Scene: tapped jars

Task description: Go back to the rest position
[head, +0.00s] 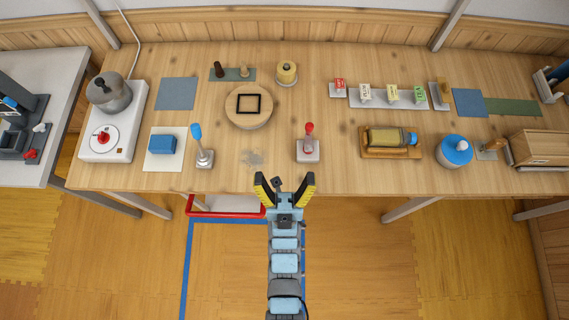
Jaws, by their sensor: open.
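My gripper (285,188) is open and empty. Its two yellow-and-black fingers stand apart at the front edge of the wooden table (350,180), near the middle. My arm reaches up to it from the bottom of the view. No object shows between the fingers. The closest things on the table are a red-topped lever on a pale base (308,148), just beyond and to the right, and a blue-topped lever (200,150) to the left. Both stand apart from the gripper.
A round wooden board with a black square frame (249,119) lies beyond the gripper. A hotplate with a pot (112,138) stands at the left. A jar lies in a wooden cradle (368,153) at the right, with a blue-lidded jar (454,162) beside it. The table front right of the gripper is clear.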

